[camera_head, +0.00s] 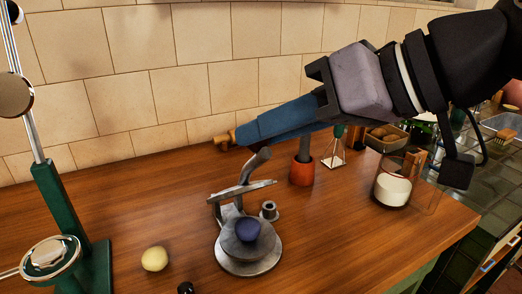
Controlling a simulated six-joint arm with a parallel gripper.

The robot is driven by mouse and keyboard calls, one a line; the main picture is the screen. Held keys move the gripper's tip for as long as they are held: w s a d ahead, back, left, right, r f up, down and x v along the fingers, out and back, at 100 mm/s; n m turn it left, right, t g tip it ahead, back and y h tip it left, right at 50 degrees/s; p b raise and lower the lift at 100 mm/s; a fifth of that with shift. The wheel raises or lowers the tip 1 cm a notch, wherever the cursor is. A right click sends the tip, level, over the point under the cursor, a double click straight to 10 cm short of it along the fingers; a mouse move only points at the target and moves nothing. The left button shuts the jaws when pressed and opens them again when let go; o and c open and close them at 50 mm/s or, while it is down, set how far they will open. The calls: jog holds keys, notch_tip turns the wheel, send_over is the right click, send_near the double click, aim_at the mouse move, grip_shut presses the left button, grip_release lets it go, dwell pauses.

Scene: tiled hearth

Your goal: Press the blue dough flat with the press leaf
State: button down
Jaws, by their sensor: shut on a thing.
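The blue dough (248,230) is a rounded lump on the round grey base plate of the press (250,266). The press leaf (243,192) is raised above and behind the dough, apart from it, and seen nearly edge-on. Its curved grey handle (253,168) rises to the underside of my gripper.
A pale yellow dough ball (154,259) lies left of the press. A green stand (75,225) is at far left. An orange pot (301,173), a wire stand (333,153) and a glass jar (393,188) stand to the right. The tiled wall (120,100) closes the back.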

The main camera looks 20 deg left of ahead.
jog(key=s+d+f+n+t+y+b, duration=0.1)
jog(key=s+d+f+b, duration=0.3)
jog(key=b, duration=1.1)
jog(key=shift+f+t+y, duration=0.3)
jog(key=shift+f+y, duration=0.5)
jog(key=shift+b, duration=0.3)
jog(key=c, duration=1.5)
grip_release()
jog(key=shift+o, duration=0.2)
jog(key=shift+r, duration=0.1)
notch_tip(320, 180, up, 10)
jog(key=p, duration=0.7)
